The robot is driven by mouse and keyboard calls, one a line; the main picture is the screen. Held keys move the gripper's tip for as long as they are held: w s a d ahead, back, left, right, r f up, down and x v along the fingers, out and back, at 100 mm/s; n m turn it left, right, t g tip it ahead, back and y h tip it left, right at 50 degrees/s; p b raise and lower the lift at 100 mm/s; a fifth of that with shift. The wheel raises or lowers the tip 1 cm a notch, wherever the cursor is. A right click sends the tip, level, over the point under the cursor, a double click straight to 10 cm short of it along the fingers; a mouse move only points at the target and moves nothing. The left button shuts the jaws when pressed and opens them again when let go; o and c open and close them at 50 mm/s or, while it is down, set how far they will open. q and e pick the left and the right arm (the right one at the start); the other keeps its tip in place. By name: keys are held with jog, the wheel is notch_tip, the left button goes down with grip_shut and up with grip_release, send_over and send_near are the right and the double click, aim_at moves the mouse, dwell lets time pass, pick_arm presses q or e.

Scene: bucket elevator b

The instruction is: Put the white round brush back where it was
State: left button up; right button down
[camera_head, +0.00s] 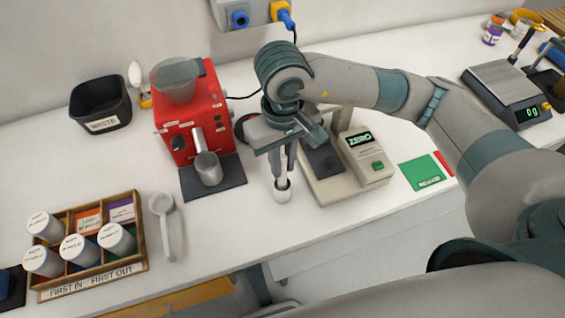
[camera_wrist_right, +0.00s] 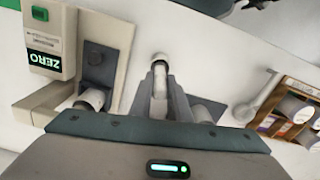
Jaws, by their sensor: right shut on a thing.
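My right gripper (camera_head: 283,178) hangs over the counter between the red grinder and the beige scale. It is shut on a white round piece, which I take to be the white round brush (camera_head: 282,193). The brush points down below the fingertips, and its upper part is hidden between them. In the right wrist view the fingers (camera_wrist_right: 160,88) grip its pale shaft, and its round white end (camera_wrist_right: 160,59) shows beyond the tips. I cannot tell whether it touches the counter. My left gripper is not in view.
The red grinder (camera_head: 190,118) on a dark mat (camera_head: 214,178) stands left of the gripper; the beige scale (camera_head: 352,182) is close on the right. A waste bin (camera_head: 100,103), a yellow holder (camera_head: 145,101) with a white oval-topped item, a wooden rack (camera_head: 138,232) and a scoop (camera_head: 165,226) are further left.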

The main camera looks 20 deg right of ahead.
jog(key=shift+f, duration=0.85)
jog(key=shift+f, duration=0.15)
jog(key=c, duration=1.7)
grip_release()
jog(key=shift+o, duration=0.2)
